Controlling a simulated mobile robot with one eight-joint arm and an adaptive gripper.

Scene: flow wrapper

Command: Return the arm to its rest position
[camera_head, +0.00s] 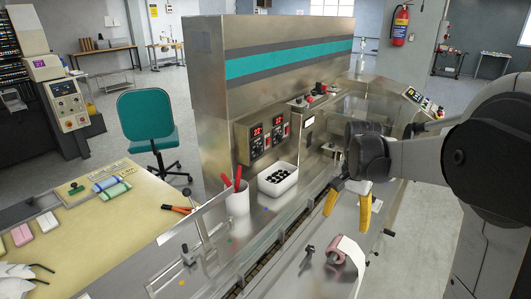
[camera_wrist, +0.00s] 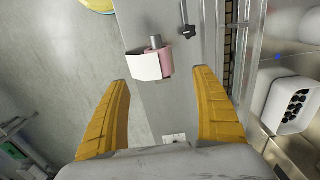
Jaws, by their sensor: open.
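My gripper (camera_head: 348,204) hangs from my arm on the right of the head view, above the metal deck of the wrapping machine. Its two yellow fingers are spread wide with nothing between them. In the wrist view my gripper (camera_wrist: 162,100) is also open and empty. A pink roll with a loose white strip (camera_head: 345,255) sits on a spindle on the deck, below and in front of the fingers in the head view. The roll (camera_wrist: 152,63) shows beyond the fingertips in the wrist view, apart from them.
The steel machine cabinet (camera_head: 210,120) stands left of my arm. A white bin of dark pieces (camera_head: 278,179) and a cup with red-handled tools (camera_head: 237,198) sit on its ledge. A yellow-topped table (camera_head: 110,230) is at left. Open floor (camera_head: 425,240) lies right of the deck.

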